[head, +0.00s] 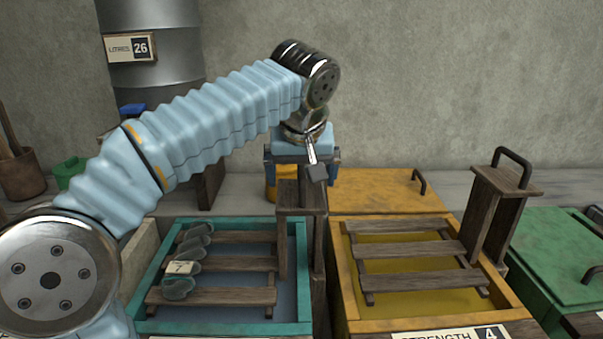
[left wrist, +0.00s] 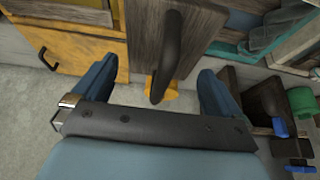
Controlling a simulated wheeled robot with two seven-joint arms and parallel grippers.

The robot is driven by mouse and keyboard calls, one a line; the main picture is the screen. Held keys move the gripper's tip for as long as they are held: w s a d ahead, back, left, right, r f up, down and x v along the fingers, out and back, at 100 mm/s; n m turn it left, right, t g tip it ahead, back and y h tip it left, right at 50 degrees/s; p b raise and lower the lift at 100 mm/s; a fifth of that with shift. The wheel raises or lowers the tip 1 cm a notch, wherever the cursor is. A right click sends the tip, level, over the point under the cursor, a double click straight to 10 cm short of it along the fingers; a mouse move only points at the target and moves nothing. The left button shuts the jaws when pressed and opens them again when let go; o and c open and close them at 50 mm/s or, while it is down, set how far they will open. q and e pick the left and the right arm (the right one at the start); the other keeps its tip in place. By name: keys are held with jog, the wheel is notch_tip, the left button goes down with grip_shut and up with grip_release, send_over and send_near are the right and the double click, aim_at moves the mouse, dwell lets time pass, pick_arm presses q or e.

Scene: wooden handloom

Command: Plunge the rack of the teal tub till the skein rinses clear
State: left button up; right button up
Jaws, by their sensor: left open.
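The teal tub (head: 304,262) stands left of centre, holding blue-grey liquid. Its slatted wooden rack (head: 225,296) sits in it, with a grey-teal skein (head: 178,288) looped over the left ends of the slats. A tag reading 7 hangs on the skein. The rack's wooden post (head: 300,212) rises at the tub's right side. My left gripper (head: 302,166) is open over the top of this post, which it partly hides in the head view. In the left wrist view a dark handle (left wrist: 170,52) on the post shows between the open fingers, not gripped. My right gripper is out of view.
Close on the right stands a yellow tub (head: 345,290) with its own rack and upright handled post (head: 493,215). A yellow lid (head: 385,190) lies behind it. A green lidded tub (head: 560,250) is far right. A metal drum (head: 160,70) labelled 26 stands at the back left.

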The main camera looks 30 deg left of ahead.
pick_arm(q)
jog(key=shift+r, duration=3.55)
